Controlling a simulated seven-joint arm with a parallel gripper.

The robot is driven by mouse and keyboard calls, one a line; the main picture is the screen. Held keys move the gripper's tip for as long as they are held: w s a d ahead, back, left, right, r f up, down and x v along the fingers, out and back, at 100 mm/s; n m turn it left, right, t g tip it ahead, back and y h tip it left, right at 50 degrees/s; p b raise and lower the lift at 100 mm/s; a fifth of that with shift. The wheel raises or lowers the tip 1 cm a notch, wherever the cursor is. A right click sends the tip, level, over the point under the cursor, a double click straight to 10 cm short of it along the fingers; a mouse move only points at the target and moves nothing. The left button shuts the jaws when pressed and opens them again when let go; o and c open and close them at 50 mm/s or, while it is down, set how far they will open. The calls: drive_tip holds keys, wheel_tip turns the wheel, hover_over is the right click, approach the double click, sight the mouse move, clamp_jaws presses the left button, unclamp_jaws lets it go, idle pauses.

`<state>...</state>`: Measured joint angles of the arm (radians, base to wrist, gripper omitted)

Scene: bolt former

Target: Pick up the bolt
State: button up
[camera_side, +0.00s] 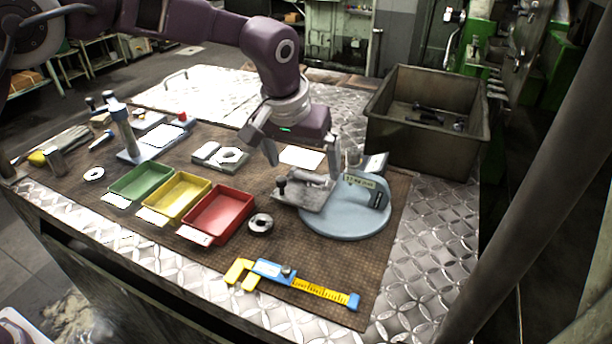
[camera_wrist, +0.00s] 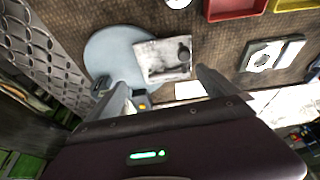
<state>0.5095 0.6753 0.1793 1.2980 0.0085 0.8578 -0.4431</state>
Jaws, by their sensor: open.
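A small dark bolt (camera_side: 282,186) stands upright at the left end of a grey metal plate (camera_side: 308,198), which rests on a round light-blue base (camera_side: 345,222). In the wrist view the bolt (camera_wrist: 184,52) shows on the plate (camera_wrist: 160,66), just beyond the fingertips and nearer the right finger. My gripper (camera_side: 303,168) is open and empty, pointing down above the plate. In the wrist view its two fingers (camera_wrist: 160,80) are spread wide. They appear apart from the bolt. One finger covers part of the base in the wrist view.
Red (camera_side: 218,215), yellow (camera_side: 177,194) and green (camera_side: 142,181) trays sit left of the base. A metal ring (camera_side: 260,224) lies between the red tray and base. A caliper (camera_side: 290,280) lies in front. A deep metal bin (camera_side: 428,120) with dark parts stands behind right.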

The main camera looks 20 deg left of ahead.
sight(309, 175)
drive_tip(key=shift+w+a+f+m+t, duration=0.1)
drive_tip(key=shift+w+a+m+t, duration=0.1)
drive_tip(key=shift+w, duration=0.4)
drive_tip(key=shift+w+a+f+m+t, duration=0.1)
drive_tip(key=shift+w+t, duration=0.1)
drive_tip(key=shift+w, duration=0.35)
drive_tip(key=x, duration=0.5)
drive_tip(key=shift+w+a+f, duration=0.1)
drive_tip(key=shift+a+f, duration=0.1)
drive_tip(key=shift+f, duration=0.2)
drive_tip(key=c, duration=1.6)
drive_tip(key=shift+o, duration=0.2)
drive_tip(key=shift+r, duration=0.15)
wheel_tip(309, 175, up, 13)
